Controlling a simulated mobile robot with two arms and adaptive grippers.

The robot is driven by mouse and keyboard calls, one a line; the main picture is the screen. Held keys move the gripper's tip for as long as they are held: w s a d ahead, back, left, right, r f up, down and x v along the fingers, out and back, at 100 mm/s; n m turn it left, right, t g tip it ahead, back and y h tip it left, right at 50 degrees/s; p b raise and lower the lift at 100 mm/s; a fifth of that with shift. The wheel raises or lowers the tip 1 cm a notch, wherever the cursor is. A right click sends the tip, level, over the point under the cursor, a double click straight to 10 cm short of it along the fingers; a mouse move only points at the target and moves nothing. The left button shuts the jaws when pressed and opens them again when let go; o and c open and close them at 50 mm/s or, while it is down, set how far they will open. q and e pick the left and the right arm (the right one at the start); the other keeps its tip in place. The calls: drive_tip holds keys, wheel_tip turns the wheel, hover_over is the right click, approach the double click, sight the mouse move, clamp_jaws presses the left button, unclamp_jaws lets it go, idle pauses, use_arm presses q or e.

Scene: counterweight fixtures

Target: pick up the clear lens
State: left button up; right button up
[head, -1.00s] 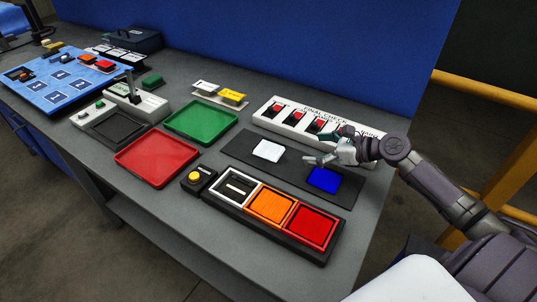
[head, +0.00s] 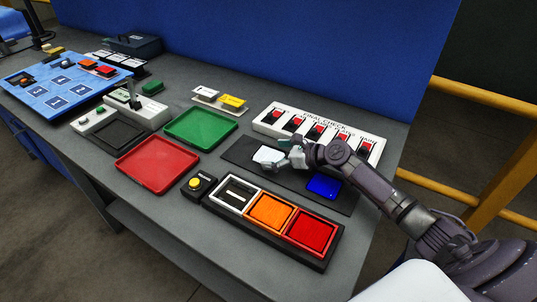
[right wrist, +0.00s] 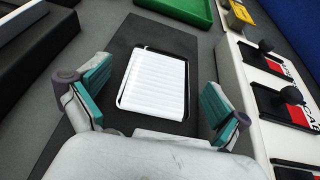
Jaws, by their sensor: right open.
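The clear lens (head: 268,155) looks like a pale, nearly white ribbed square and lies flat on the dark mat (head: 239,151). In the right wrist view the lens (right wrist: 155,82) has a dark outline and lies ahead of and between my fingers. My right gripper (head: 284,157) is open beside the right edge of the lens in the head view. In the right wrist view the gripper (right wrist: 152,108) has its teal pads apart on either side, with nothing between them held. A blue lens (head: 323,187) lies on the same mat to the right. My left gripper is out of view.
The white switch panel (head: 262,124) with red and black switches stands behind the mat. In front is a black holder (head: 318,263) with white, orange and red squares. A green tray (head: 232,117) and red tray (head: 122,170) stand to the left.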

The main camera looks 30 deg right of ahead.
drive_tip(key=shift+w+a+f, duration=0.25)
drive_tip(key=shift+w, duration=0.15)
drive_tip(key=c, duration=1.2)
drive_tip(key=shift+r, duration=0.2)
